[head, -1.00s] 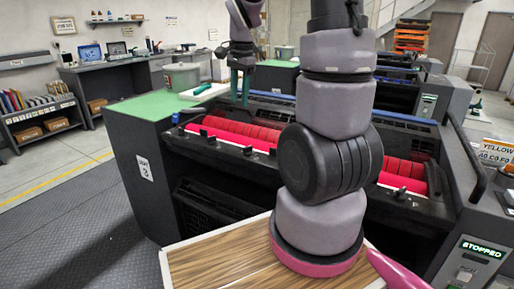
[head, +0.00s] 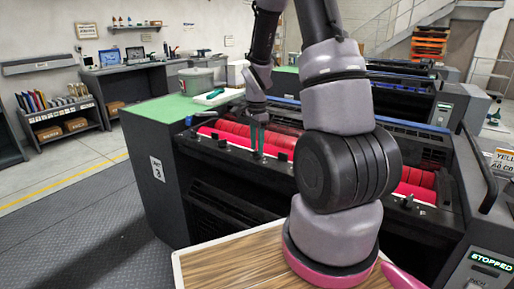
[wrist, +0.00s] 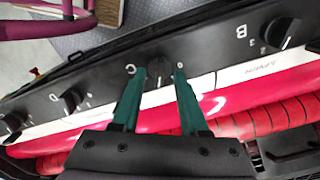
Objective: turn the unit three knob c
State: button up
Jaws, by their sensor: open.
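Unit three (head: 157,168), a dark press with a "3" label on its side, has a row of black knobs along its front rail. Knob c (wrist: 158,66), a black knob beside a letter C, shows at the middle of the wrist view. My gripper (wrist: 160,73) is open, its two teal fingers pointing at the rail with knob c between their tips. I cannot tell whether either finger touches it. In the head view, my gripper (head: 258,143) points down at the front rail, and the knob under it is too small to make out.
Knob B (wrist: 280,33) lies to the right and knob D (wrist: 70,99) to the left in the wrist view. Red rollers (head: 230,128) lie behind the rail. A wooden-topped surface (head: 225,268) is in the foreground. A display reading STOPPED (head: 491,262) is at right.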

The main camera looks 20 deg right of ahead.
jog(key=shift+f, duration=0.45)
grip_shut()
